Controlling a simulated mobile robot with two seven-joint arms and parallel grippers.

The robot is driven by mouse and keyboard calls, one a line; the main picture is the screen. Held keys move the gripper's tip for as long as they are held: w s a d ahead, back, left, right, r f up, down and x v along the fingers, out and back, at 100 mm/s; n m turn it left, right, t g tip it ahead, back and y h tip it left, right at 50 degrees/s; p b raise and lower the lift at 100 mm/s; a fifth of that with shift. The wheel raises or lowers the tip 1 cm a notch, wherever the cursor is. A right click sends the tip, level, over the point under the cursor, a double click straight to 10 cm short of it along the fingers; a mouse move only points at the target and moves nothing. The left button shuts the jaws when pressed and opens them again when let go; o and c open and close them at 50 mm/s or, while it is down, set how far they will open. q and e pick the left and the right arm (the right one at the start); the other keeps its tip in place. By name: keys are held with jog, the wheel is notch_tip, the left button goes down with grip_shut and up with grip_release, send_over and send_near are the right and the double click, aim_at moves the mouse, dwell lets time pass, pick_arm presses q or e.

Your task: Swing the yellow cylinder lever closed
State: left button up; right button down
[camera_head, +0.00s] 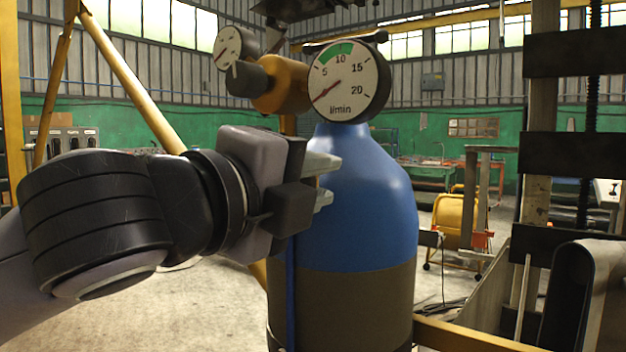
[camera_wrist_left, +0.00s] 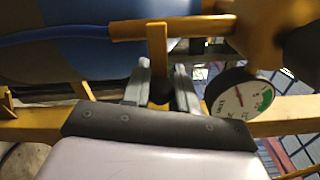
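The blue cylinder (camera_head: 365,200) with a dark lower half stands upright in the middle of the head view. My left gripper (camera_head: 326,181) is at its left side, with the two fingertips apart. In the left wrist view the yellow lever (camera_wrist_left: 157,48) sticks out from a yellow horizontal tube (camera_wrist_left: 195,27) and reaches between the fingers of my left gripper (camera_wrist_left: 161,75). A small gap seems to show beside the lever. In the head view the gripper hides the lever. My right gripper is in neither view.
A round l/min gauge (camera_head: 347,82) and a yellow regulator (camera_head: 281,84) with a second gauge (camera_head: 228,48) sit above my left gripper. A yellow frame bar (camera_head: 470,335) runs low at the right. Dark column parts (camera_head: 573,155) stand at the far right.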

pick_arm(q)
jog(key=o, duration=0.4)
jog(key=shift+c, duration=0.2)
jog(key=b+v, duration=0.1)
jog(key=v, duration=0.6)
jog(key=shift+a, duration=0.1)
